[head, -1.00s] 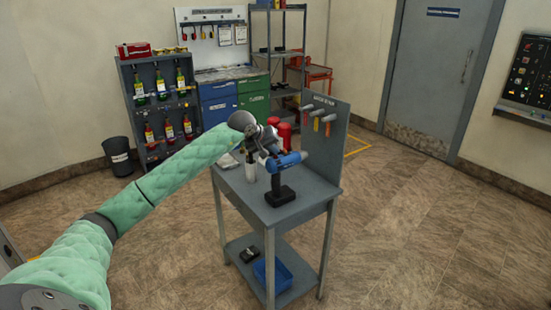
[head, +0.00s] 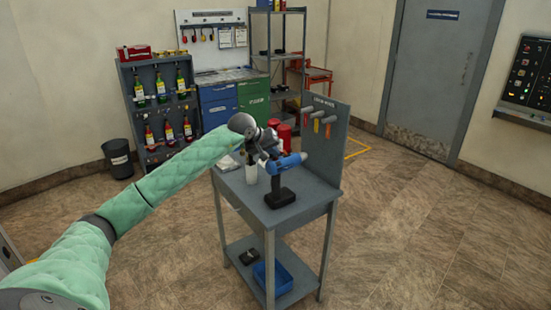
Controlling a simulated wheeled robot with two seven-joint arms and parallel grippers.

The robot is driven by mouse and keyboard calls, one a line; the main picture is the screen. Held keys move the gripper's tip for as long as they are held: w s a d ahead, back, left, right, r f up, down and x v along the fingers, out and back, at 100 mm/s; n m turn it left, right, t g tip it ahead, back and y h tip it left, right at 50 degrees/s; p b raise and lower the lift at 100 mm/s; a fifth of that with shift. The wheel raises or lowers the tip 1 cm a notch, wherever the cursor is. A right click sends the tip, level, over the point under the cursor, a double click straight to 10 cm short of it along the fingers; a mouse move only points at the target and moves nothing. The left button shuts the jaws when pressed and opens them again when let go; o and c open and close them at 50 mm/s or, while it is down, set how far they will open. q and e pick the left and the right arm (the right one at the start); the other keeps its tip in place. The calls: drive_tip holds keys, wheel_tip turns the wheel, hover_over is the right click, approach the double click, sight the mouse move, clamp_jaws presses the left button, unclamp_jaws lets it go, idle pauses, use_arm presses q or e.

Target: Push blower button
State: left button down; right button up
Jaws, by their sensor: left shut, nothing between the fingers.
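A blue and black cordless blower (head: 288,163) stands upright on its black battery base on a grey workbench (head: 300,209). Its nozzle points right. My left arm, in a green quilted sleeve, reaches in from the left. My left gripper (head: 268,154) is at the rear left of the blower, shut and empty, close to the blower's body. The blower's button is not visible, and I cannot tell whether the fingers touch the blower. My right gripper is not in view.
On the bench stand a white bottle (head: 251,171) and red canisters (head: 284,131), near the grey back panel (head: 327,150) with hanging tools. A blue bin (head: 272,279) sits on the lower shelf. Behind are a bottle rack (head: 157,107) and cabinets. Open floor lies to the right.

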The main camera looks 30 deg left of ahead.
sight(273, 161)
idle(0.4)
use_arm(q)
drive_tip(key=shift+r, duration=0.6)
drive_tip(key=shift+r, duration=0.15)
drive_tip(key=shift+r, duration=2.9)
